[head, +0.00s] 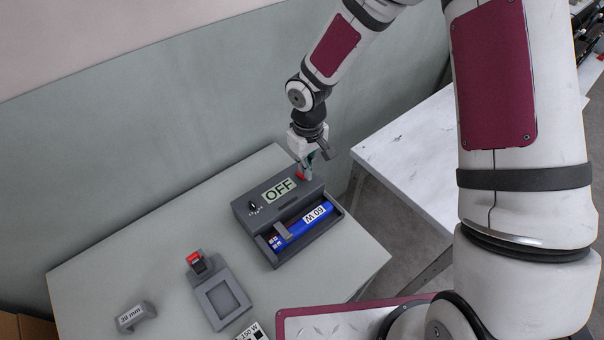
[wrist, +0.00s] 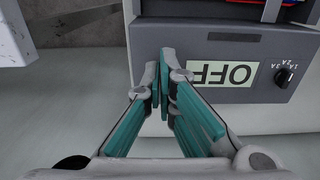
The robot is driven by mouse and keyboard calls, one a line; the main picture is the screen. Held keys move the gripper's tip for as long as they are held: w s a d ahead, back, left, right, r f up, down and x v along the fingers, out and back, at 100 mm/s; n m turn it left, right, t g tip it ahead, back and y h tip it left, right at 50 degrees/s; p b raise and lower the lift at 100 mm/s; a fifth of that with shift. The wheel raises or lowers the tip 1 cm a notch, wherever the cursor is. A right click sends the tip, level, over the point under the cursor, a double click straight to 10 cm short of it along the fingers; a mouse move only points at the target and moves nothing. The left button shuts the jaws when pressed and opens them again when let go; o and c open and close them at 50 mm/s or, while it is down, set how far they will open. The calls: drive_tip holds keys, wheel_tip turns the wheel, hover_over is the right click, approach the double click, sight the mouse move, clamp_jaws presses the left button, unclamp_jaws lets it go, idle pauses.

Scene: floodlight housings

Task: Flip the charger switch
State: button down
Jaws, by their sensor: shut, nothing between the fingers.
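The charger (head: 240,213) is a dark grey box on the table, with a lit display (head: 279,191) reading OFF and a small dial (head: 252,204). A red switch (head: 300,177) shows at the right end of its top, partly covered by my gripper (head: 309,174). My gripper is shut and empty, with its tips over or at that end; contact cannot be told. In the wrist view the charger (wrist: 150,38) lies beyond the shut teal fingers (wrist: 164,75), beside the upside-down OFF display (wrist: 225,75). The switch is hidden there.
A blue pack labelled 60 W (head: 305,226) lies in the charger's front tray. A grey holder with a red top part (head: 195,258) and a 39 mm block (head: 131,316) stand to the left on the table (head: 90,265). A white table (head: 410,150) is at right.

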drive_tip(key=shift+f+b, duration=0.45)
drive_tip(key=shift+f, duration=0.65)
wheel_tip(320, 180, up, 7)
drive_tip(key=p, duration=0.3)
drive_tip(key=shift+r, duration=0.1)
idle(0.4)
